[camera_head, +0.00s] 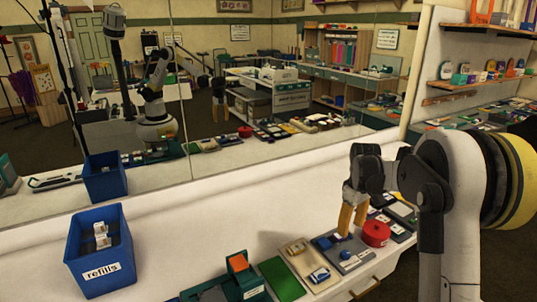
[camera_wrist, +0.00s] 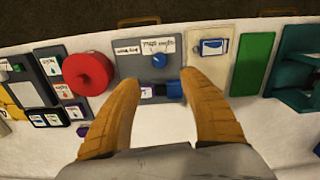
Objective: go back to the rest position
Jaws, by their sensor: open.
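My gripper (camera_head: 349,228) is over the right part of the counter with its fingers pointing down. In the wrist view my gripper (camera_wrist: 160,88) is open, its two tan fingers apart with nothing held between them. Beyond and below the fingertips lies a grey board (camera_wrist: 130,62) with a blue knob (camera_wrist: 159,60). A small blue block (camera_wrist: 174,90) and a purple-marked piece sit at its near edge, partly beside the right finger. I cannot tell the exact height of the fingertips above the board.
A red round container (camera_head: 376,233) stands right beside the grey board. A beige tray (camera_head: 297,249), a green mat (camera_head: 281,279) and a teal holder (camera_head: 246,282) lie to the left. A blue "refills" bin (camera_head: 100,272) stands far left. A mirror backs the counter; open counter lies between.

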